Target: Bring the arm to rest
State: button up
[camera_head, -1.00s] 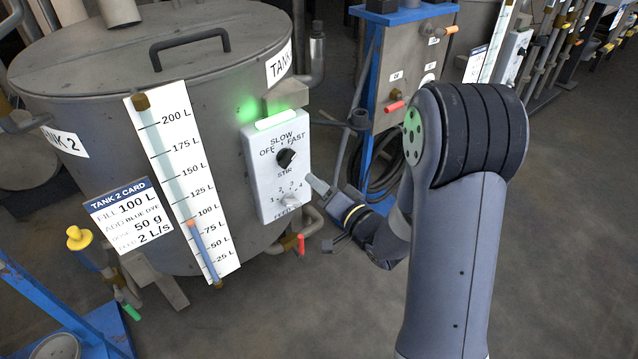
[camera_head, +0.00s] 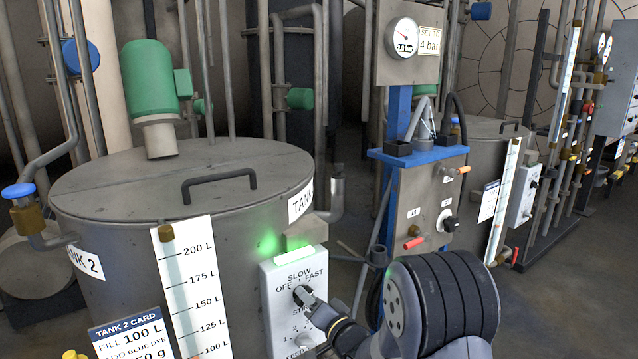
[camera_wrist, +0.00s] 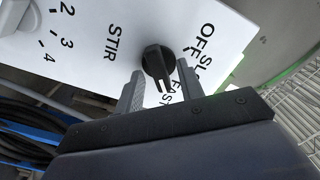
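My gripper (camera_head: 311,299) is at the stir knob (camera_head: 302,295) on the white control box (camera_head: 278,307) of Tank 2. In the wrist view my gripper (camera_wrist: 158,84) is open, with one finger on each side of the black stir knob (camera_wrist: 157,62). Small gaps seem to show between fingers and knob; contact is hard to tell. The knob's pointer faces the FAST label. A lit green lamp (camera_head: 293,255) tops the box. In the head view my arm rises from the lower right, and the lower feed dial is mostly hidden.
Tank 2 (camera_head: 120,235) with its level gauge (camera_head: 190,285) and card (camera_head: 130,332) stands left. A blue-framed panel (camera_head: 425,205) with a pressure gauge (camera_head: 403,37) above stands behind my arm. Another tank (camera_head: 485,150) and pipes are at the right. Some floor shows at the far right.

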jog(key=shift+s+d, duration=0.1)
jog(key=shift+s, duration=0.05)
jog(key=p+v, duration=0.1)
jog(key=v, duration=0.9)
jog(key=w+a+n+b, duration=0.3)
jog(key=w+a+n, duration=0.3)
jog(key=w+n, duration=0.1)
jog(key=shift+w+n, duration=0.4)
jog(key=shift+w, duration=0.25)
jog(key=shift+d+r, duration=0.15)
jog(key=shift+r, duration=0.05)
dwell(0.4)
